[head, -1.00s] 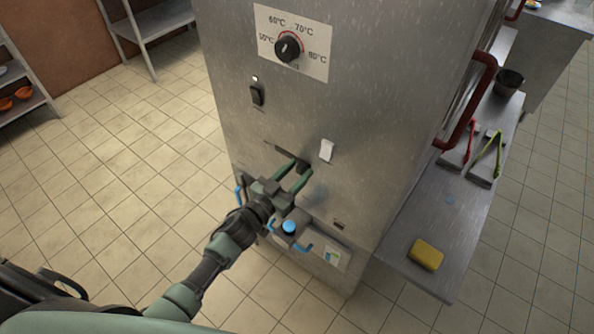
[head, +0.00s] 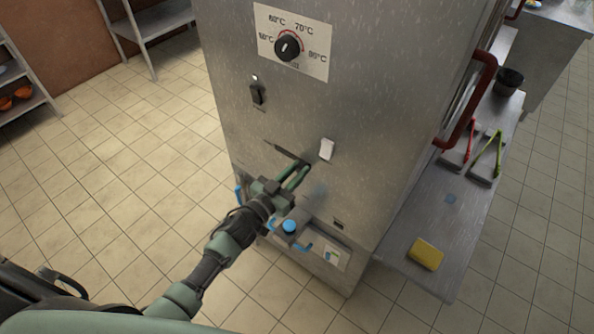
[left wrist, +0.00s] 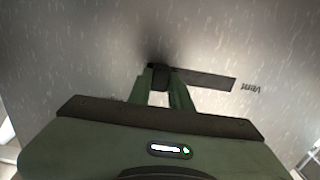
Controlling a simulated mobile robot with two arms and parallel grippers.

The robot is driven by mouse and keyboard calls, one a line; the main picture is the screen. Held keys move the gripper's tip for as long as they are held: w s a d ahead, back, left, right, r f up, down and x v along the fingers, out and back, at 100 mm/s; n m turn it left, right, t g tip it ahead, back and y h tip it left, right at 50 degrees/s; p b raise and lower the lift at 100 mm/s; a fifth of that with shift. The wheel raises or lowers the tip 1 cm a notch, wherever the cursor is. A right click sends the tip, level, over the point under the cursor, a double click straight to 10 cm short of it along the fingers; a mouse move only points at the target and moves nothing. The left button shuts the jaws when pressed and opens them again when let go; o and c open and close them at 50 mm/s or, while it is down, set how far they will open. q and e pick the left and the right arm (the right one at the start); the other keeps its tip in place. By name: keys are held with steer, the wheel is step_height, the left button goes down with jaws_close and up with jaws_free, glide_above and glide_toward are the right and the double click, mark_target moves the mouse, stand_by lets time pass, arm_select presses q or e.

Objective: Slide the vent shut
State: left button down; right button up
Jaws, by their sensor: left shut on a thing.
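The vent is a dark slot (head: 284,150) low on the front of the steel cabinet, with a small dark slider knob. In the head view the slot shows to the left of the fingers, and the fingers mostly hide the knob. My right gripper is not in view.
A blue-capped part (head: 289,227) sits just below my gripper. A side shelf at right holds a yellow sponge (head: 425,254) and tongs.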

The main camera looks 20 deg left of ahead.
mark_target(278, 148)
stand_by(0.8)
arm_select(q)
steer(key=w+a, duration=0.1)
steer(key=a, duration=0.1)
steer(key=w+a, duration=0.1)
steer(key=a, duration=0.2)
steer(key=w+a+b, duration=0.1)
steer(key=a, duration=0.2)
steer(key=shift+a+f, duration=0.15)
steer(key=shift+a, duration=0.05)
steer(key=shift+w+a, duration=0.1)
steer(key=shift+a, duration=0.15)
steer(key=shift+r, duration=0.2)
steer(key=c, duration=1.3)
jaws_free()
steer(key=shift+a, duration=0.15)
steer(key=shift+f, duration=0.1)
